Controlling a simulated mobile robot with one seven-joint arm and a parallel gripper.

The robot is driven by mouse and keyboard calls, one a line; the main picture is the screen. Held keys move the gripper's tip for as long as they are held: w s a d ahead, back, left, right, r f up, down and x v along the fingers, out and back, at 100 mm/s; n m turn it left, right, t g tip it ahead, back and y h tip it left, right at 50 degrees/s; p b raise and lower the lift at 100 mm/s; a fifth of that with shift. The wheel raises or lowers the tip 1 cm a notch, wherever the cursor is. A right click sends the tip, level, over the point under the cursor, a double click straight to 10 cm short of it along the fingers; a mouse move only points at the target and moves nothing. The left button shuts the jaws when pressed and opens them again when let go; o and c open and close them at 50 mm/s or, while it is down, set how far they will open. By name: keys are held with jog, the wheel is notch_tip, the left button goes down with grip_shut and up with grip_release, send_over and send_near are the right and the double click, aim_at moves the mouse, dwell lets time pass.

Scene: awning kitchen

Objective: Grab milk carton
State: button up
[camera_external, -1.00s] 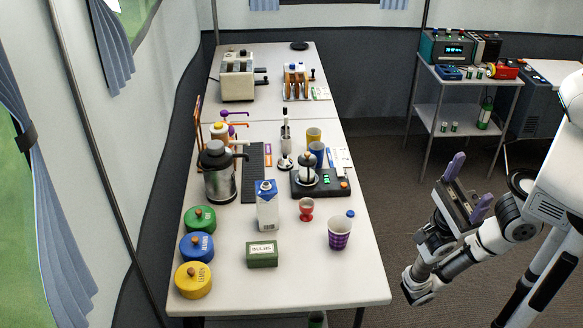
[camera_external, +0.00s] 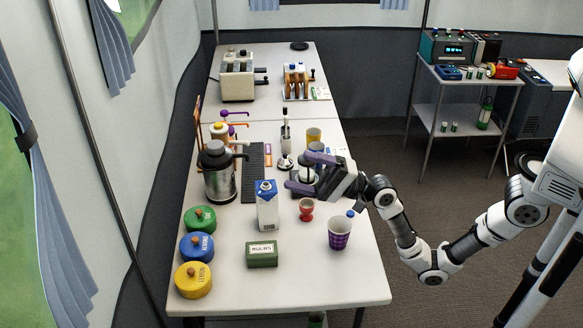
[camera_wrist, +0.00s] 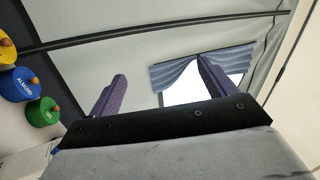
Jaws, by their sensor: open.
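The milk carton (camera_external: 267,207) is a tall blue and white box with a round cap, standing upright on the white table. My gripper (camera_external: 305,172) is open, with two purple fingers pointing left. It is above the table, to the right of and behind the carton in the external view, apart from it. In the wrist view my gripper (camera_wrist: 160,92) shows its two purple fingers spread with nothing between them.
A red egg cup (camera_external: 306,210) and a purple cup (camera_external: 340,233) stand right of the carton. A green box (camera_external: 262,254) is in front. Green, blue (camera_external: 197,247) and yellow tins and a silver flask (camera_external: 219,178) are to the left. The table's front is mostly clear.

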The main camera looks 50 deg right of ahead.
jog(key=w+d+f+m+g+h+p, duration=0.3)
jog(key=w+d+f+m+h, duration=0.3)
jog(key=w+f+m, duration=0.4)
jog(key=m+g+p, duration=0.2)
jog(key=m+g, duration=0.1)
jog(key=m, duration=0.6)
send_near(267, 206)
jog(key=d, duration=0.2)
jog(key=d+f, duration=0.1)
jog(key=d, duration=0.1)
jog(key=shift+w+d+f, duration=0.1)
jog(key=shift+d, duration=0.25)
jog(key=shift+w+a+f+m+g, duration=0.2)
jog(key=shift+f+m+g, duration=0.1)
jog(key=shift+g, duration=0.1)
jog(key=p+x, duration=0.2)
jog(key=x, duration=1.1)
jog(key=shift+w+d, duration=0.15)
jog(key=c, duration=1.1)
jog(key=shift+r, duration=0.2)
notch_tip(267, 206, up, 19)
jog(key=shift+r+b, duration=0.2)
jog(key=shift+b, duration=0.9)
